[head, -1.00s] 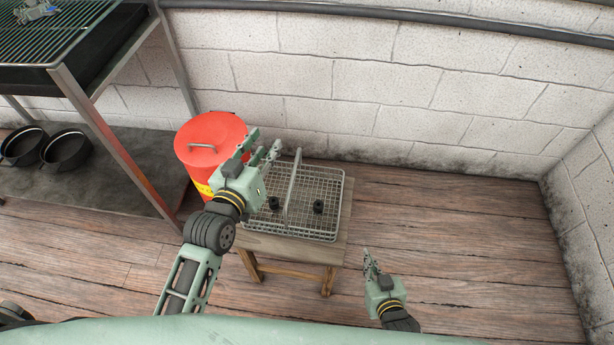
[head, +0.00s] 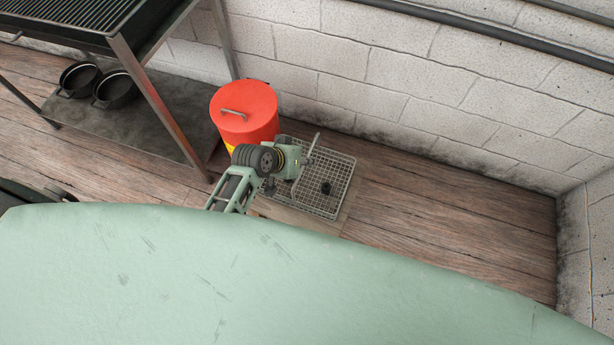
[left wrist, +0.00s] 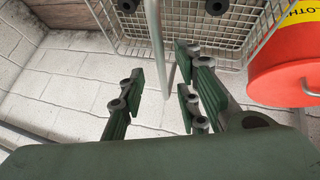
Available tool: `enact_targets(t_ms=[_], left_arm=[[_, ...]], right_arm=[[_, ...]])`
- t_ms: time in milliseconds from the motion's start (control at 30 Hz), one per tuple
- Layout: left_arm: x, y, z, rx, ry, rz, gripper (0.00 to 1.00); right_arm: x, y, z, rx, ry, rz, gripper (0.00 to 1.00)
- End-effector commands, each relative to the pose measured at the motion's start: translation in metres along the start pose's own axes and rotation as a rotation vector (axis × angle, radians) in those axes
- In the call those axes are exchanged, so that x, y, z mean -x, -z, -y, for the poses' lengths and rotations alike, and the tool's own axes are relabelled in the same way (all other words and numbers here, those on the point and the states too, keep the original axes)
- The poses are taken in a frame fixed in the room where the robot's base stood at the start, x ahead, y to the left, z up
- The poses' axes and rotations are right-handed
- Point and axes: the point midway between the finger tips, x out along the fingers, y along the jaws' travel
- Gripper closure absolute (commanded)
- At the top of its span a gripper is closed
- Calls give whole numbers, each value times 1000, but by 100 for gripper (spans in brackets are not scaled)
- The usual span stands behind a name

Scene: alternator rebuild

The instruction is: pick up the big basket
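The big wire basket (head: 341,190) sits on a small wooden stand, its raised handle (head: 313,146) sticking up. It holds small black cylindrical parts (head: 326,188). My left gripper (head: 298,170) is over the basket's left half, at the handle, and partly hides both. In the left wrist view the fingers (left wrist: 158,100) are spread, and the handle bar (left wrist: 155,40) runs between them with gaps at the sides. The basket mesh (left wrist: 235,25) lies beyond the fingers. My right gripper is not in the head view.
A red lidded bin (head: 245,115) stands close behind and left of the basket. A metal rack with black pots (head: 116,90) is at the left. The white block wall is behind. The wooden floor (head: 440,220) at the right is clear.

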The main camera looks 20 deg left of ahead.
Motion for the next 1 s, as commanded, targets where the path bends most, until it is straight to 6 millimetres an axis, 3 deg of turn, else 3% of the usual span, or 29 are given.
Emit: enact_targets(t_ms=[200, 500, 867, 1000], left_arm=[[-29, 0, 2, 1, -1, -1, 70], [-33, 0, 3, 0, 0, -1, 70], [-32, 0, 3, 0, 1, -1, 100], [-32, 0, 3, 0, 1, -1, 100]], right_arm=[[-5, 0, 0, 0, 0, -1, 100], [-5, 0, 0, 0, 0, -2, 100], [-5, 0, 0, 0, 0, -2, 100], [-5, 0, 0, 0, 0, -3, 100]])
